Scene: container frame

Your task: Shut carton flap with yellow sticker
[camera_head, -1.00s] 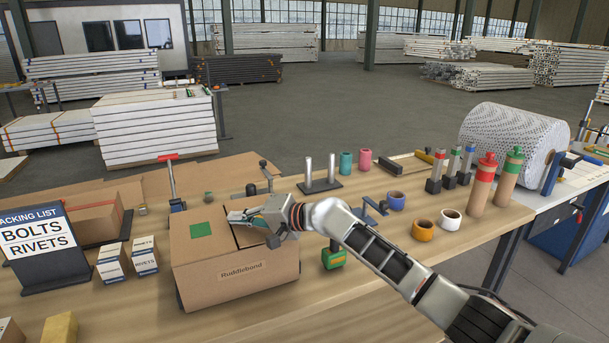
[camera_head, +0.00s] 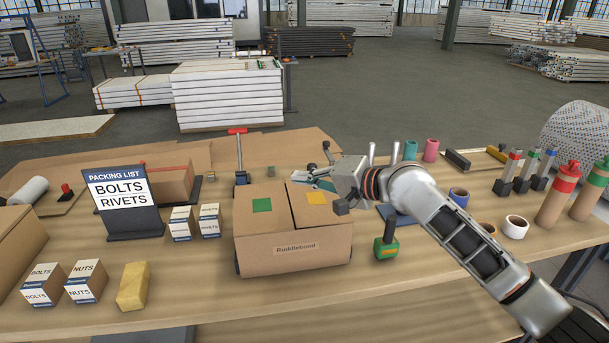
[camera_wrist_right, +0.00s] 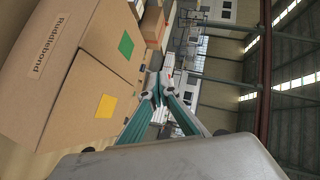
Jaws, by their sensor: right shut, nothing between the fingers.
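The brown carton marked Ruddlebond (camera_head: 293,256) stands on the workbench. Its top has a left flap with a green sticker (camera_head: 262,205) and a right flap with a yellow sticker (camera_head: 316,198). Both flaps lie about flat, with a thin dark seam between them. The yellow sticker also shows in the right wrist view (camera_wrist_right: 105,106), beside the green one (camera_wrist_right: 126,45). My right gripper (camera_head: 300,172) is shut and empty just behind the carton's back right edge; whether it touches the flap I cannot tell. Its fingertips (camera_wrist_right: 155,92) meet in the wrist view. My left gripper is out of view.
A packing list sign (camera_head: 122,200) and small labelled boxes (camera_head: 184,224) stand left of the carton. A yellow block (camera_head: 133,287) lies at front left. A green tool (camera_head: 386,242) stands close on the right. Tape rolls and bottles (camera_head: 557,192) are farther right. The bench front is mostly clear.

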